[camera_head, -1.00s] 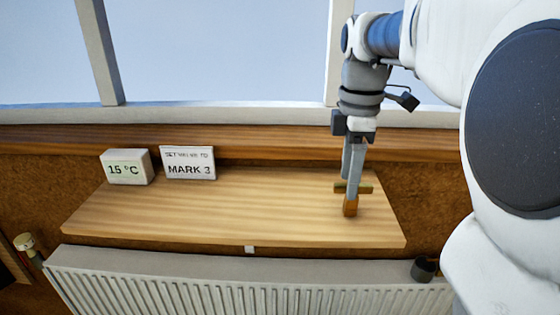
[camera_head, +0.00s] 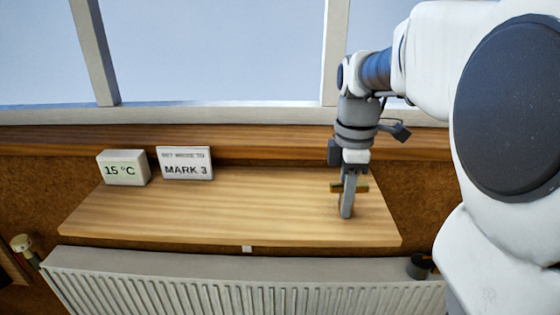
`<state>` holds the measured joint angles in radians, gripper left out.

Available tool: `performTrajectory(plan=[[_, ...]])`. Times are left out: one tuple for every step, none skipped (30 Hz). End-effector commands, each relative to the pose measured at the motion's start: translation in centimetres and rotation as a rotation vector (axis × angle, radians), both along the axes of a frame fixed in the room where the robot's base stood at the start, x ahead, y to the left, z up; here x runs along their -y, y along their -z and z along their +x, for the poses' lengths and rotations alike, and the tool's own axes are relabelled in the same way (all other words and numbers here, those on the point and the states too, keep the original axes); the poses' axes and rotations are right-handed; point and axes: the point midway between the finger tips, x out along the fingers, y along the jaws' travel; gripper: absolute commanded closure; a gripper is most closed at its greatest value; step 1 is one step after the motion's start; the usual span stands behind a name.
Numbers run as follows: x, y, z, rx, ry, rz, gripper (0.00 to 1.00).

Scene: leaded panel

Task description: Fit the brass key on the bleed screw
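The brass key (camera_head: 363,188) is at the right part of the wooden shelf, and its crossbar shows on both sides of my gripper's fingers. My gripper (camera_head: 347,212) points straight down over the shelf, with its fingertips low, close to the shelf top. The fingers cover the middle and lower part of the key. I cannot tell whether they are shut on it or only around it. I cannot make out the bleed screw in this view.
The wooden shelf (camera_head: 230,205) is clear in its middle. A 15 °C display (camera_head: 124,168) and a MARK 3 sign (camera_head: 185,163) stand at its back left. Below is a white radiator (camera_head: 240,290), with a pale valve knob (camera_head: 22,243) at left and a dark round part (camera_head: 419,267) at right.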

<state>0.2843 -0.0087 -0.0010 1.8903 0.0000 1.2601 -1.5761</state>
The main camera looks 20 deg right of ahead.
Motion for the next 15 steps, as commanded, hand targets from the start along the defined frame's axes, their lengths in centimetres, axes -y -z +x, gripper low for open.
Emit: performTrajectory(plan=[[0.0,-0.02,0.0,0.0,0.0,0.0,0.96],[0.0,-0.02,0.0,0.0,0.0,0.0,1.0],[0.0,-0.03,0.0,0.0,0.0,0.0,1.0],[0.0,-0.03,0.0,0.0,0.0,0.0,1.0],[0.0,-0.03,0.01,0.0,0.0,0.0,1.0],[0.0,-0.03,0.0,0.0,0.0,0.0,1.0],[0.0,-0.05,0.01,0.001,0.0,0.0,1.0],[0.0,-0.05,0.01,0.001,0.0,0.0,1.0],[0.0,-0.05,0.01,0.001,0.0,0.0,1.0],[0.0,-0.05,0.01,0.001,0.0,0.0,1.0],[0.0,-0.05,0.01,0.001,0.0,0.0,1.0],[0.0,-0.06,0.01,0.001,0.0,0.0,1.0],[0.01,-0.11,0.02,0.001,0.0,0.0,1.0],[0.01,-0.22,0.02,0.001,0.0,0.0,1.0],[0.0,-0.47,0.04,0.002,0.0,-0.001,1.0]])
